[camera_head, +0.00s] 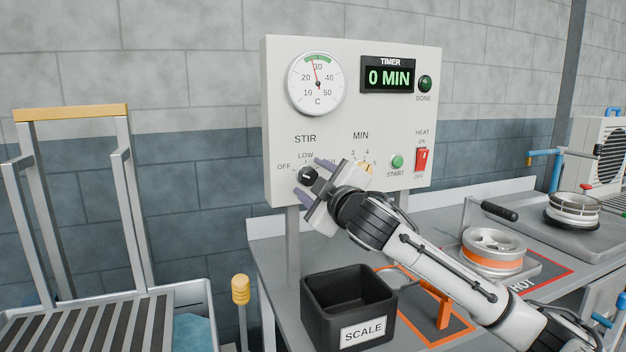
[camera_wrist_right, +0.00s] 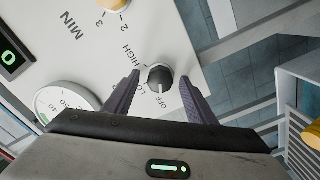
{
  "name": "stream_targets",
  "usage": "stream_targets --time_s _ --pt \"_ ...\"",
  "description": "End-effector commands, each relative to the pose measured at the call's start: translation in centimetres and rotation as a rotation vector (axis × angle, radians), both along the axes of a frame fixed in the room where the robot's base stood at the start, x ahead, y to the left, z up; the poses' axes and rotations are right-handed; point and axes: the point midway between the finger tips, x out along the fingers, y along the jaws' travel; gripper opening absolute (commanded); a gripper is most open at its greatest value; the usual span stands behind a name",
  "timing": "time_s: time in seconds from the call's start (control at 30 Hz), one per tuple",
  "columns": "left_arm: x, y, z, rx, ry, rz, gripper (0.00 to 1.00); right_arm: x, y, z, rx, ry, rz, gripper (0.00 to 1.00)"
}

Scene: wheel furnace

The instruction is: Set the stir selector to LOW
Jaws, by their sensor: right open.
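The stir selector is a small black knob (camera_head: 307,176) at the lower left of the white control panel, under the STIR label, with OFF to its left and LOW above it. It also shows in the right wrist view (camera_wrist_right: 160,77), with its scale words beside it. Its exact pointer setting is hard to read. My right gripper (camera_head: 314,181) is open at the knob, one finger on each side. In the wrist view the fingers (camera_wrist_right: 159,82) flank the knob with visible gaps. Part of the HIGH label is hidden by a finger in the head view. My left gripper is not in view.
The panel also carries a temperature gauge (camera_head: 316,84), a timer display (camera_head: 388,76) reading 0 MIN, a green START button (camera_head: 397,162) and a red HEAT switch (camera_head: 422,160). A black SCALE bin (camera_head: 318,325) stands below my right arm. A wheel (camera_head: 493,247) sits right of the arm.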

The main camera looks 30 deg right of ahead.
Motion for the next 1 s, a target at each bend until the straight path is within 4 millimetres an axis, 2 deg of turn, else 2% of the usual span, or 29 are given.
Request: stream_targets --time_s 0.1,0.33,0.37,0.67,1.0 --pt "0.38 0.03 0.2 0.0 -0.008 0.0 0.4 -0.01 0.01 -0.02 0.0 0.0 0.0 0.51" --pt "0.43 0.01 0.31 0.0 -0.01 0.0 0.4 -0.03 0.01 -0.04 0.0 0.001 -0.001 0.12" --pt "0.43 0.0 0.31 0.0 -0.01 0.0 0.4 -0.03 0.0 -0.04 0.0 0.001 -0.001 0.1" --pt "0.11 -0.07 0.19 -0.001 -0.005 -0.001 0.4 -0.02 0.05 -0.15 0.041 -0.008 0.0 0.1" --pt "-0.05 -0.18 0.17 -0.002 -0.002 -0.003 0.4 0.0 0.11 -0.2 0.261 -0.058 0.001 0.1"
